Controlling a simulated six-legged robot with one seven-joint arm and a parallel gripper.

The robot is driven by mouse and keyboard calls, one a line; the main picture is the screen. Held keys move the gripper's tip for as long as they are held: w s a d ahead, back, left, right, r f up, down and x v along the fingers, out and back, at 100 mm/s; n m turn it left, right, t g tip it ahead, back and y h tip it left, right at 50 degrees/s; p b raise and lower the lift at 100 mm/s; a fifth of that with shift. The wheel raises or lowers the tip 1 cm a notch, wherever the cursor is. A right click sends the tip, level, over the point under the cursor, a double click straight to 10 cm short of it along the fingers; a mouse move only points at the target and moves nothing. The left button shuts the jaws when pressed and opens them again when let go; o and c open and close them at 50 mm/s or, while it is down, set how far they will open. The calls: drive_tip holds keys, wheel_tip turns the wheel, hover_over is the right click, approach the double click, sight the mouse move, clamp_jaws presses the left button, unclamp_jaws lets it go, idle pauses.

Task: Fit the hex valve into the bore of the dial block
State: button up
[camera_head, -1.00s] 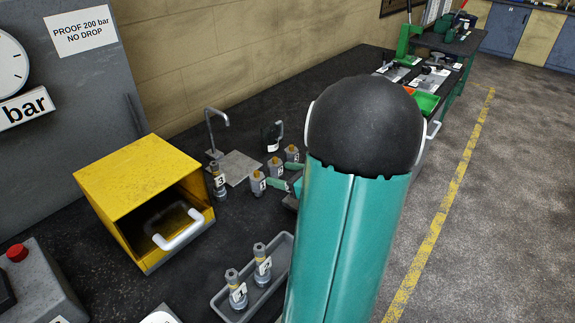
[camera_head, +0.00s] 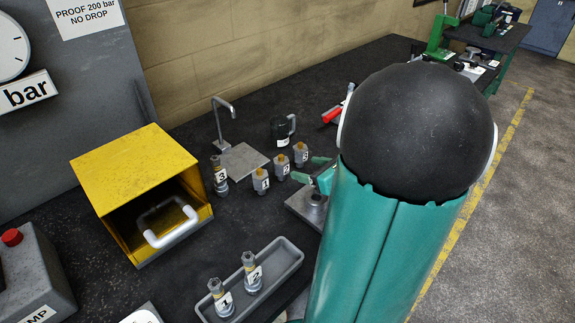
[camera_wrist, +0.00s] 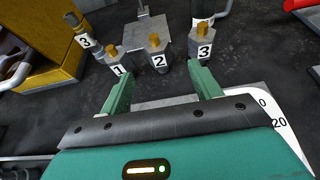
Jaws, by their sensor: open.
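Several grey valve-like pieces show in the head view. Pieces labelled 1 (camera_head: 221,298) and 2 (camera_head: 252,273) stand upright in a grey tray; piece 3 (camera_head: 220,176) stands by the yellow box. Three grey hex bodies with brass-coloured tops, labelled 1 (camera_head: 261,182), 2 (camera_head: 282,167) and 3 (camera_head: 300,154), stand in a row. I cannot tell which is the hex valve. My gripper (camera_wrist: 161,84) is open and empty, its green fingers short of the row. A white scale plate (camera_wrist: 284,122) marked 0 and 20 lies partly behind it, perhaps on the dial block; no bore is visible.
A yellow open-fronted box (camera_head: 135,170) with a white handle stands left. The grey tray (camera_head: 289,262) lies in front. A bent metal spout on a plate (camera_head: 242,160) and a dark mug (camera_head: 283,129) stand behind the row. My arm hides the bench's right side.

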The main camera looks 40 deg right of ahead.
sight(287, 165)
drive_tip(key=x, duration=0.8)
drive_tip(key=shift+w+a+f, duration=0.15)
drive_tip(key=shift+w+a, duration=0.1)
drive_tip(key=shift+a, duration=0.1)
drive_tip(key=x, duration=0.4)
drive_tip(key=shift+w+f, duration=0.2)
drive_tip(key=shift+f, duration=0.05)
drive_tip(key=c, duration=1.3)
drive_tip(key=shift+o, duration=0.2)
drive_tip(key=shift+r, duration=0.1)
